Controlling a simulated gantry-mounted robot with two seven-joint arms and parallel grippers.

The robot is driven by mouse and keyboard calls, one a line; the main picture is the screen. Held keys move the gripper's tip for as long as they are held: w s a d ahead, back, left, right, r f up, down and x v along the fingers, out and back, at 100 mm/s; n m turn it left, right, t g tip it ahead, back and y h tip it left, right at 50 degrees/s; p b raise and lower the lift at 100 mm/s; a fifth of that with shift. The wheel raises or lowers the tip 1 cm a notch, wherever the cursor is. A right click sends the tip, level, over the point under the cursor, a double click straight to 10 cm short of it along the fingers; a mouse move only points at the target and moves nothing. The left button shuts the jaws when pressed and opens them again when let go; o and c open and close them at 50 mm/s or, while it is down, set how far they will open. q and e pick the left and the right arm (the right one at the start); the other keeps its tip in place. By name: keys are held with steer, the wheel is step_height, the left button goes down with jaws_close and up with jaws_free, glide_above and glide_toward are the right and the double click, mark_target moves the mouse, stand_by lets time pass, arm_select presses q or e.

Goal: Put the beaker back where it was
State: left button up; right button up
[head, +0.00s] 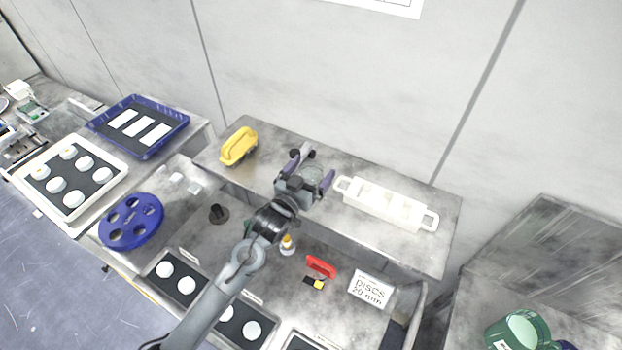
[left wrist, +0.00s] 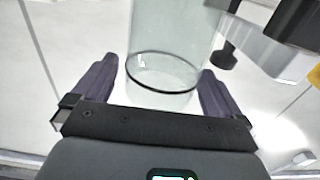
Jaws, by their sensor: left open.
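The beaker (head: 313,173) is clear glass and stands upright on the raised grey shelf (head: 400,240), between the yellow holder and the white rack. In the left wrist view the beaker (left wrist: 165,62) shows as a clear cylinder with a dark ring near its lower end. My left gripper (head: 313,168) is open, with its purple-grey fingers on either side of the beaker. In the left wrist view a gap shows between the glass and each finger of the left gripper (left wrist: 157,85). My right gripper is not in view.
A yellow handled block (head: 239,146) lies left of the beaker on the shelf. A white rack with end handles (head: 385,203) lies close on the right. Below are a red-handled item (head: 320,267), a small bottle (head: 287,245) and a "DISCS 20 mm" card (head: 371,290).

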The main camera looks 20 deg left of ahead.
arm_select(q)
steer(key=c, duration=1.1)
steer(key=shift+c, duration=0.2)
